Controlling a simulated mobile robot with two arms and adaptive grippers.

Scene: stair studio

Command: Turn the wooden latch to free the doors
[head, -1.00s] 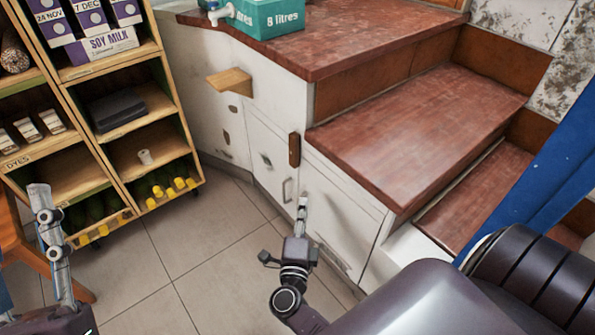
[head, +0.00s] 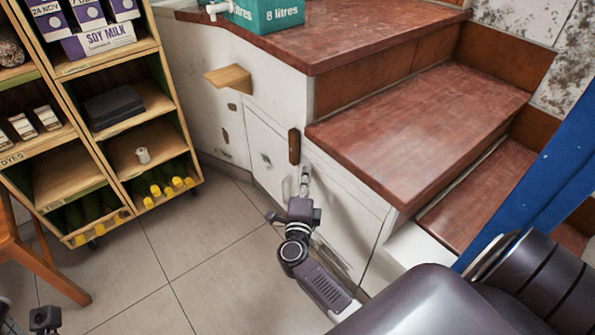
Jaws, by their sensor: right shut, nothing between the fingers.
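The wooden latch (head: 294,146) is a small dark brown upright bar on the white cupboard front, at the upper edge between two doors. The left door (head: 266,150) and the right door (head: 338,200) both look closed. My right gripper (head: 304,172) is shut and empty, its tips just below and slightly right of the latch. I cannot tell whether the tips touch the door, but a gap shows between them and the latch. Only a dark part of my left gripper (head: 45,318) shows at the bottom left corner; its fingers cannot be made out.
Red-brown steps (head: 420,135) rise at the right beside the cupboard. A wooden ledge (head: 229,79) sticks out from the cupboard at left. A shelf unit (head: 120,135) and a wooden stool (head: 45,265) stand at left. The tiled floor (head: 195,245) between is clear.

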